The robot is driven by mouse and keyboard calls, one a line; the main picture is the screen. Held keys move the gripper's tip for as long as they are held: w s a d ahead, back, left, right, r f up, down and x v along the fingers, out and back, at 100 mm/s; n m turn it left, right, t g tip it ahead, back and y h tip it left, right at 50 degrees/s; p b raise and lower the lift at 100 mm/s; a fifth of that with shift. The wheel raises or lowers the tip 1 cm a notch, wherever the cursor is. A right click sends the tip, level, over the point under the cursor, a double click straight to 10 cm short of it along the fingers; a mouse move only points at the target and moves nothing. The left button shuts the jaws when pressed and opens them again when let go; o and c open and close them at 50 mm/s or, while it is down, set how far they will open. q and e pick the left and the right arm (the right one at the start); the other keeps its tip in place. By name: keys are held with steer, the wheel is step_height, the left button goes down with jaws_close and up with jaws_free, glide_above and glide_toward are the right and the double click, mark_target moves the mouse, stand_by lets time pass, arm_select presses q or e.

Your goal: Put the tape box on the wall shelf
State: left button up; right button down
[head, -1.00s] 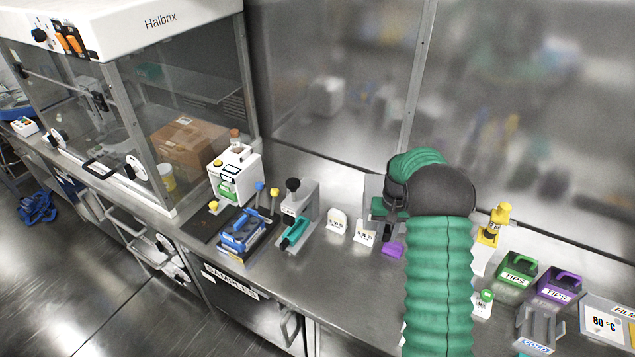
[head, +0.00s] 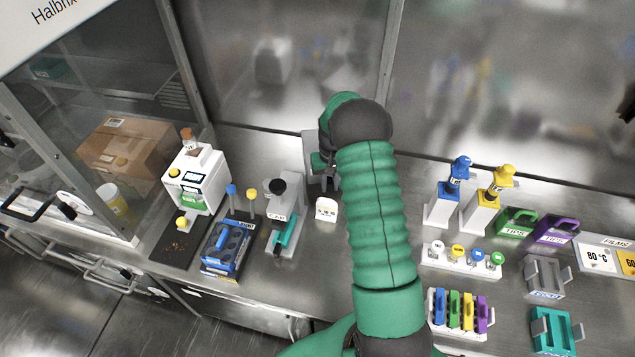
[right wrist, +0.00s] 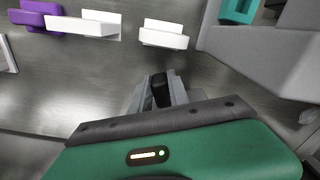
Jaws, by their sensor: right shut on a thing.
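My right arm reaches up the middle of the head view, and its gripper (head: 325,160) is low by the back of the bench, largely hidden by its own wrist. It is shut on a grey thing with an upright flat face (head: 310,155), mostly hidden. In the right wrist view the gripper (right wrist: 160,90) shows grey sides around a dark middle. I cannot tell whether this is the tape box. No other thing is clearly a tape box, and no wall shelf can be made out. My left gripper is not in view.
A small white stand (head: 326,209) is in front. A glass hood with a carton (head: 125,155) is at left.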

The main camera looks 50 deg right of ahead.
steer(key=f, duration=0.3)
steer(key=w+f, duration=0.1)
steer(key=f, duration=0.1)
steer(key=shift+a, duration=0.35)
steer(key=shift+s, duration=0.2)
steer(key=c, duration=1.7)
jaws_free()
steer(key=shift+s+d+f, duration=0.1)
steer(key=shift+f, duration=0.05)
steer(key=o, duration=0.4)
steer(key=shift+d+f, duration=0.1)
steer(key=shift+o, duration=0.2)
